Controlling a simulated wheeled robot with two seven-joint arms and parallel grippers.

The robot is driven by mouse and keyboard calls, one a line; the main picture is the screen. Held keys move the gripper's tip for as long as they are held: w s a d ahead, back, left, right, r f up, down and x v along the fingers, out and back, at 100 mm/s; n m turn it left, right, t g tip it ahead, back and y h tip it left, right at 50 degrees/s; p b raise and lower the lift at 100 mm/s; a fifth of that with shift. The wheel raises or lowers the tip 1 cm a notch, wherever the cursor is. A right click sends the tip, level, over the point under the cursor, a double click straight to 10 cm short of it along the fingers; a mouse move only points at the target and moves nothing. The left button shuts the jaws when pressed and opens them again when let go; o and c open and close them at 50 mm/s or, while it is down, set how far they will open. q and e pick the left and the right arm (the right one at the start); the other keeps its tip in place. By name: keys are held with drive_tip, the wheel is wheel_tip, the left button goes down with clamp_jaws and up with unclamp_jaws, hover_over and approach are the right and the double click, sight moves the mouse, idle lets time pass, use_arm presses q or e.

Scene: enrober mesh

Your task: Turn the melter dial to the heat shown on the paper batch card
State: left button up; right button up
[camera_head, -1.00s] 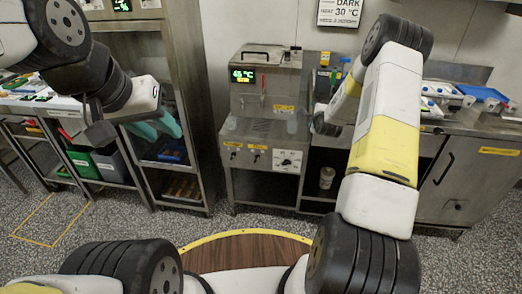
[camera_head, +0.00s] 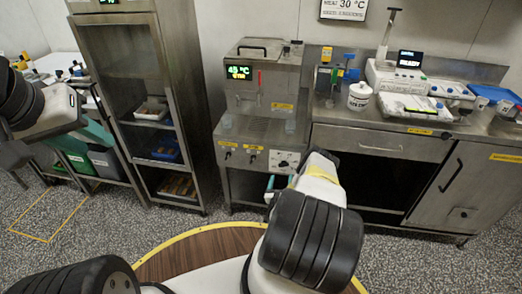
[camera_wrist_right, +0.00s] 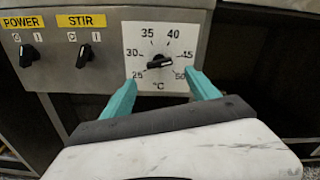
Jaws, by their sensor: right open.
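The melter dial (camera_wrist_right: 160,61) is a black knob on a white plate marked 25 to 50 °C. It also shows on the melter front in the head view (camera_head: 284,163). Its pointer direction is hard to read. My right gripper (camera_wrist_right: 162,92) is open, with its teal fingers below and to either side of the knob, apart from it. The batch card (camera_head: 343,9) on the wall reads 30 °C; its top is cut off. The melter (camera_head: 258,100) has a lit display (camera_head: 240,72) reading about 45 °C. My left gripper (camera_head: 92,132) is at the left; its finger gap is unclear.
POWER (camera_wrist_right: 27,56) and STIR (camera_wrist_right: 82,55) knobs sit left of the dial on the same panel. A steel rack (camera_head: 150,60) stands left of the melter. A counter (camera_head: 385,140) with a white tub (camera_head: 359,96) and scales (camera_head: 395,78) is at the right.

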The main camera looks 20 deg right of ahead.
sight(284, 164)
drive_tip(key=x, duration=0.7)
drive_tip(key=shift+w+d, duration=0.2)
drive_tip(key=shift+w, duration=0.05)
drive_tip(key=shift+c, duration=0.2)
drive_tip(key=c, duration=1.3)
